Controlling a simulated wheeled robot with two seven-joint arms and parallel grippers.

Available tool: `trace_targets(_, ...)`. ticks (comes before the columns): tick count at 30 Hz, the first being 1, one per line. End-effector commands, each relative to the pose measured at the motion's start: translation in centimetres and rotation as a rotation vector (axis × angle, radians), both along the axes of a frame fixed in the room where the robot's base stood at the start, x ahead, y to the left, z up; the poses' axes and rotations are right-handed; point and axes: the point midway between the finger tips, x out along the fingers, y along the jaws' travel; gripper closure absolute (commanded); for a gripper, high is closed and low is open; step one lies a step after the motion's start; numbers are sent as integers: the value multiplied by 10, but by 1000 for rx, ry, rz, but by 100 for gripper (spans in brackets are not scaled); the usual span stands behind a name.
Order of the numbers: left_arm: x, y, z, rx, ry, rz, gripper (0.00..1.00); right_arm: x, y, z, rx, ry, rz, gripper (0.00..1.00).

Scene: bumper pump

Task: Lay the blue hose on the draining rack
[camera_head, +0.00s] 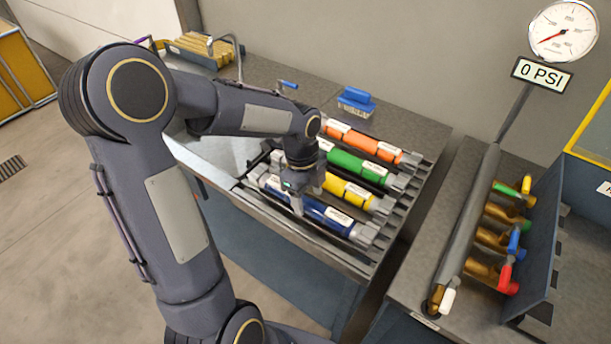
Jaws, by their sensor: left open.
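The blue hose (330,215) lies on the draining rack (392,238), nearest the rack's front edge. It has white labels and grey end fittings. My left gripper (304,202) points down over the blue hose, open, its fingers at or just above the hose's middle. I cannot tell whether they touch it. The gripper and wrist hide part of the blue and yellow hoses. My right gripper is not in view.
Yellow (350,191), green (358,163) and orange (362,141) hoses lie behind on the rack. To the right is a pipe with coloured valve handles (513,240) and a gauge (563,32) above a "0 PSI" sign.

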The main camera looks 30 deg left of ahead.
Motion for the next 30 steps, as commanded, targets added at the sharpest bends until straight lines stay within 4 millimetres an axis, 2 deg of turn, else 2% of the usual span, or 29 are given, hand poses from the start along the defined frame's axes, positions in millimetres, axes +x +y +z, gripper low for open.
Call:
trace_targets(9,2,8,69,0,-8,0,41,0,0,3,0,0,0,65)
trace_targets(15,2,12,97,1,-4,-1,41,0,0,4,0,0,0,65)
trace_targets(20,-7,11,110,-4,-14,60,41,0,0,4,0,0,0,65)
trace_targets(23,-30,7,120,-25,-43,259,41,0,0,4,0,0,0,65)
trace_targets(26,-67,0,128,-89,-79,585,41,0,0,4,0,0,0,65)
trace_targets(30,-118,-16,125,-257,-87,1083,41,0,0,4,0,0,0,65)
